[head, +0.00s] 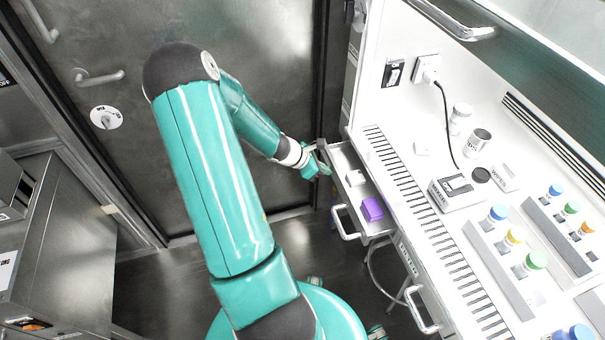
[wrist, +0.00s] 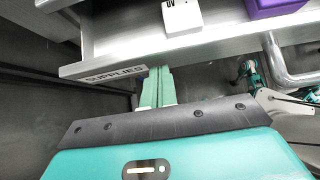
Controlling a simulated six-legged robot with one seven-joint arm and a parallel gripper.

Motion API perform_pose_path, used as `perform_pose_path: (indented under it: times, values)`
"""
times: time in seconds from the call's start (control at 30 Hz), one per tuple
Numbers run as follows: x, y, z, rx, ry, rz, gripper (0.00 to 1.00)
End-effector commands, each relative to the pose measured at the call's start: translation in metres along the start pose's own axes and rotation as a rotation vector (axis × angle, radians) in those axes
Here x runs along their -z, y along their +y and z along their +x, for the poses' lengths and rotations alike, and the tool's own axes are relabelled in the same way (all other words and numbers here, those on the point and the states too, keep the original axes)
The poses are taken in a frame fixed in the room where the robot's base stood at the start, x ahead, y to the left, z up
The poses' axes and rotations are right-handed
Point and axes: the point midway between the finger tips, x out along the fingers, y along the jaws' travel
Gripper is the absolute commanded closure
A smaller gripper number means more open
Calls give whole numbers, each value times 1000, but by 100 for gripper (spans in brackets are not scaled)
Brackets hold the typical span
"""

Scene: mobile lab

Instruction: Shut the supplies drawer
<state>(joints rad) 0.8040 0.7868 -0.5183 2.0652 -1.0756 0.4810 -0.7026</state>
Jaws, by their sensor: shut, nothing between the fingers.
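The supplies drawer (head: 343,160) is pulled out from the white bench in the head view. It holds a white box (head: 356,178) and a purple box (head: 372,209). In the wrist view, the drawer's metal front (wrist: 215,50) crosses the upper part, with the "SUPPLIES" label (wrist: 115,74) near its left end. My gripper (head: 324,169) is at the front's far end in the head view. I cannot tell whether the fingertips touch the front.
A drawer handle (head: 343,224) juts out toward the aisle, and another handle (head: 421,311) is nearer on the bench. The bench top (head: 400,180) carries tube racks, bottles and a corded device (head: 458,190). A grey door (head: 120,150) stands behind my arm. Dark floor is clear left of the drawer.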

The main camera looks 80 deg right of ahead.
Motion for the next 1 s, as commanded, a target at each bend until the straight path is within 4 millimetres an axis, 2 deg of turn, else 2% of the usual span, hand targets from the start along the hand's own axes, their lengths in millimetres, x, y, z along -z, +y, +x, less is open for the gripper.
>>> perform_pose_path:
  times: [0.03,0.2,0.4,0.6,1.0]
  values:
    - [-10,-1,10,4,-2,4,100]
    - [-36,-1,37,3,-1,3,100]
    - [-57,-1,57,2,0,2,100]
    - [-66,0,66,1,0,2,100]
    - [-72,-3,70,7,-6,5,100]
